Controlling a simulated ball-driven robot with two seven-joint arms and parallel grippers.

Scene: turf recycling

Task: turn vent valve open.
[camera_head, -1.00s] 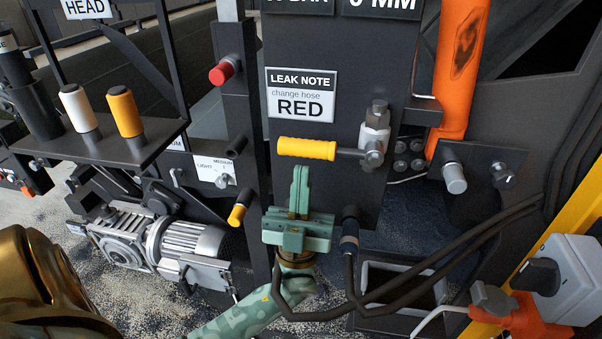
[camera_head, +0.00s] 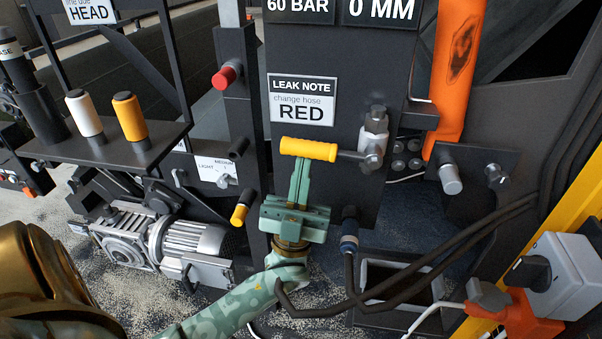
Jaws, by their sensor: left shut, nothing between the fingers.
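The vent valve has a yellow lever handle (camera_head: 308,149) lying about level, pointing left from its silver valve body (camera_head: 373,138) on the dark panel. My left gripper (camera_head: 301,172) is green and comes up from below on a camouflage-patterned arm. Its fingers are together with nothing between them. The fingertips reach up to the underside of the handle's left half; I cannot tell whether they touch it. My right gripper is not in view.
A "LEAK NOTE, change hose RED" sign (camera_head: 302,99) is above the handle. A black hose with a blue collar (camera_head: 349,235) hangs right of my gripper. A smaller yellow-tipped lever (camera_head: 240,211) is close on the left. An orange cylinder (camera_head: 456,80) stands at right.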

